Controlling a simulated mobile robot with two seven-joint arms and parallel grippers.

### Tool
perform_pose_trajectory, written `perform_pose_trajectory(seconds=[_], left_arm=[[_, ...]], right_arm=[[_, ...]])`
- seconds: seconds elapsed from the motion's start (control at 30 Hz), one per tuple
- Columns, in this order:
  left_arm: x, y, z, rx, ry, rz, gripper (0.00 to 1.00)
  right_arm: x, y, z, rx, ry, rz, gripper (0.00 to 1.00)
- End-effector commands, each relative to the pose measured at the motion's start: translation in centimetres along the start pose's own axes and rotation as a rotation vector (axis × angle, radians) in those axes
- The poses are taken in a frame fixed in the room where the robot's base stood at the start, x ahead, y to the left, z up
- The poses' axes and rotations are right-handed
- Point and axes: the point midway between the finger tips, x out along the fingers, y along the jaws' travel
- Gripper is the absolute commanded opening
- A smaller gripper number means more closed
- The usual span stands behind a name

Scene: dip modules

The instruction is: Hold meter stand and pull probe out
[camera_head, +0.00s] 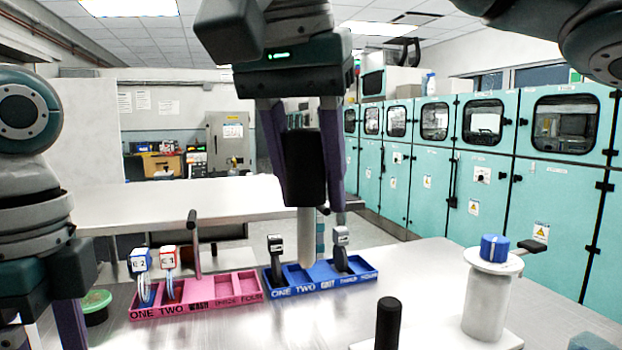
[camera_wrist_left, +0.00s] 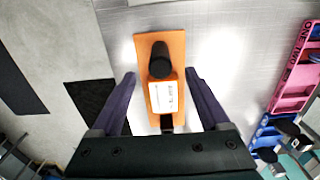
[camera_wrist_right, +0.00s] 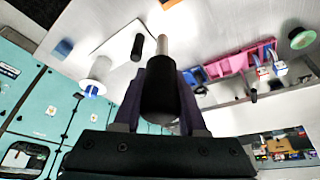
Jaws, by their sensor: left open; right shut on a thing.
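My right gripper (camera_head: 304,190) is shut on the black handle of a probe (camera_wrist_right: 160,92). The handle points down between the purple fingers, and a pale metal rod (camera_head: 306,235) extends below it, above the table. In the left wrist view, an orange meter stand (camera_wrist_left: 150,50) carries a black post and an orange block with a white label (camera_wrist_left: 165,97). My left gripper (camera_wrist_left: 160,80) is open, with one finger on each side of the orange stand. The stand is out of the head view, apart from my left gripper's finger (camera_head: 70,325) at the lower left edge.
A pink tray (camera_head: 240,298) holds modules labelled blue and red, and a blue tray (camera_head: 325,288) holds grey-topped ones. At right are a white stand with a blue knob (camera_head: 493,249) and a black post (camera_head: 388,322). A green-topped pot (camera_head: 95,303) stands left.

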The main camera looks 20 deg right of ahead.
Motion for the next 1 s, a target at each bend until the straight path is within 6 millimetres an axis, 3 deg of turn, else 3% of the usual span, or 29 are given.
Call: perform_pose_trajectory(seconds=[0.7, 1.0], left_arm=[[-6.1, 0.0, 0.0, 0.000, 0.000, 0.000, 0.79], [-6.4, 0.0, 0.0, 0.000, 0.000, 0.000, 0.79]], right_arm=[[-6.3, 0.0, -2.6, 0.000, 0.000, 0.000, 0.00], [-6.6, 0.0, -2.7, 0.000, 0.000, 0.000, 0.00]])
